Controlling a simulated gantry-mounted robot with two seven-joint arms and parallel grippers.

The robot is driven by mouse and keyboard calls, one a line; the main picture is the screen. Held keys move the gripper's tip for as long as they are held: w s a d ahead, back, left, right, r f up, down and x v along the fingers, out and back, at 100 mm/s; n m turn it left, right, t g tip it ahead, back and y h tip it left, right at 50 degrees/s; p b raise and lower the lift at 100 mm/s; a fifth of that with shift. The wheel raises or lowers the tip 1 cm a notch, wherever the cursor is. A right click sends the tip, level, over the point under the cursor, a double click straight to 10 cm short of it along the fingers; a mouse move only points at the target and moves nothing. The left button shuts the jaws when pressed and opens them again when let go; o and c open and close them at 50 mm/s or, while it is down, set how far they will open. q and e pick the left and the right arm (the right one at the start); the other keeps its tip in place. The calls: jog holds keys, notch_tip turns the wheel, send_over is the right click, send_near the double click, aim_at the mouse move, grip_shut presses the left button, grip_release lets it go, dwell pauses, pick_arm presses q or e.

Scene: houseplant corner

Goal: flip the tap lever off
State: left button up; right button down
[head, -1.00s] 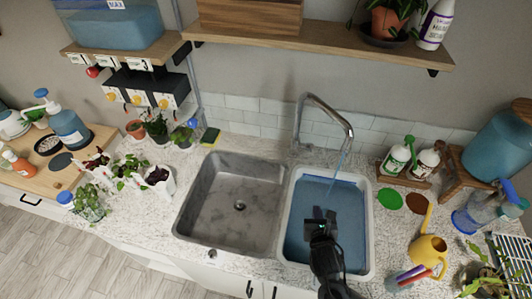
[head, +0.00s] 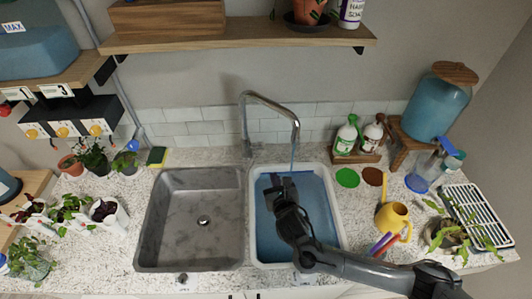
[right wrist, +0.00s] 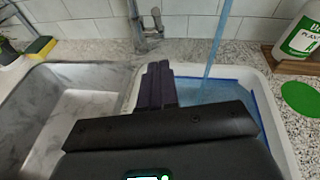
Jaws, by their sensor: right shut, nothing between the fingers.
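The chrome tap (head: 246,125) stands behind the sinks, its arched spout reaching over the right basin. A thin stream of water (head: 292,157) falls from it into the blue water of the right basin (head: 338,215). In the right wrist view, the tap's base and small lever (right wrist: 157,20) show just beyond my fingertips. My right gripper (head: 280,180) is shut and empty above the right basin, in front of the tap and apart from it. Its closed dark fingers (right wrist: 157,72) point towards the tap base, with the stream to their right. My left gripper is out of view.
The empty grey sink (head: 190,215) lies to the left. Soap bottles (head: 345,137) stand in a wooden holder behind the right basin, near green and brown discs. A yellow watering can (head: 393,218) is at the right. A shelf (head: 240,42) hangs above the tap.

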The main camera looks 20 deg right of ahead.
jog(key=w+d, duration=0.2)
jog(key=w, duration=1)
jog(key=shift+w+f, duration=0.2)
jog(key=shift+f, duration=0.1)
jog(key=shift+p, duration=0.3)
